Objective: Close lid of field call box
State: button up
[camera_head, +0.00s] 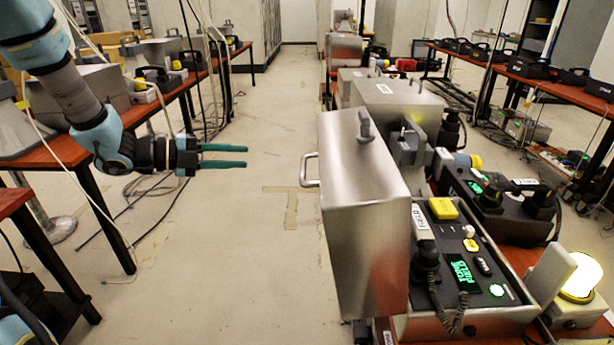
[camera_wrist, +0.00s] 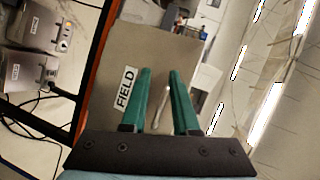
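The field call box stands open on the red-brown table at right in the head view. Its metal lid (camera_head: 365,215) stands upright, with a handle (camera_head: 309,170) on its left side. The box base (camera_head: 475,265) shows a handset, a yellow button and a lit green display. My gripper (camera_head: 246,157) is left of the lid, over the aisle, clear of it and pointing right. Its teal fingers are apart and empty. In the wrist view, a metal face with a FIELD label (camera_wrist: 125,88), seemingly this lid, lies beyond the fingers (camera_wrist: 158,72), with a pale handle bar showing between them.
A lit lamp (camera_head: 579,278) stands right of the box. Other metal boxes (camera_head: 398,105) and a black phone (camera_head: 500,200) stand behind it on the same table. Tables with more phones line the left and far right. The aisle floor (camera_head: 265,250) between is clear.

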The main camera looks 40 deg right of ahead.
aim_at(302, 168)
jog(key=s+m+g+y, duration=0.1)
jog(key=s+m+g, duration=0.6)
jog(key=s, duration=0.1)
jog(key=p+x, duration=0.1)
jog(key=x, duration=0.2)
jog(key=p+x, duration=0.1)
jog(key=x, duration=0.2)
jog(key=r+p+x, duration=0.1)
jog(key=x, duration=0.3)
jog(key=shift+s+a+p, duration=0.2)
jog(key=shift+s+p, duration=0.1)
jog(key=shift+p, duration=0.05)
grip_shut()
dwell(0.5)
